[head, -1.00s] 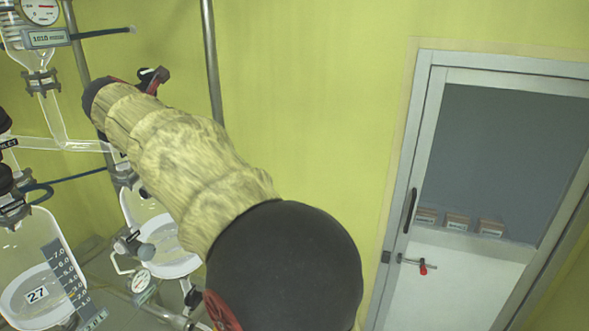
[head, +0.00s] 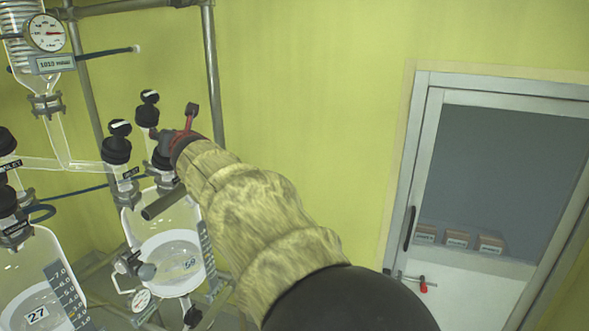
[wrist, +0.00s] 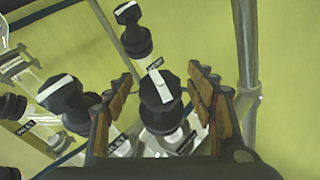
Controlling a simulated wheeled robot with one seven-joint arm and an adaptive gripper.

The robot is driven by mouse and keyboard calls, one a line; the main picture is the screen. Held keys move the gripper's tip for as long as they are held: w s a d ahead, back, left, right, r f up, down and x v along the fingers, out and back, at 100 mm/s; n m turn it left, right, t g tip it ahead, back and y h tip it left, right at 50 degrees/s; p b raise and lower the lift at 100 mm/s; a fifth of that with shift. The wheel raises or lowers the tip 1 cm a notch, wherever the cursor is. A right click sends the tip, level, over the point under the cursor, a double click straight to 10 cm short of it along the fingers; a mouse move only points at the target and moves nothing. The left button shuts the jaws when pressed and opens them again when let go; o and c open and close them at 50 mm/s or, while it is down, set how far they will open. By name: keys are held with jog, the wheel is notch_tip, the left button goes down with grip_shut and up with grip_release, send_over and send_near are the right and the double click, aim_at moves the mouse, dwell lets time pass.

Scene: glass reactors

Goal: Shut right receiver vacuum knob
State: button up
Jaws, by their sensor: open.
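In the wrist view a black knob (wrist: 160,98) with a white bar stands between the fingers of my gripper (wrist: 162,90). The fingers are open, one on each side, with no clear contact. Two similar knobs show in the wrist view: one at left (wrist: 62,95), one farther back (wrist: 130,28). In the head view my wrist partly hides the nearest knob.
Another receiver (head: 30,275) marked 27 stands at the left. A glass column with a gauge (head: 46,32) is above it. Metal frame posts (head: 213,80) rise close behind the knobs. A door (head: 500,180) is at the right, with clear wall between.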

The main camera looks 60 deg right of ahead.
jog(key=shift+r+n+t+y+p, duration=0.25)
jog(key=shift+n+p, duration=0.25)
jog(key=shift+p, duration=0.45)
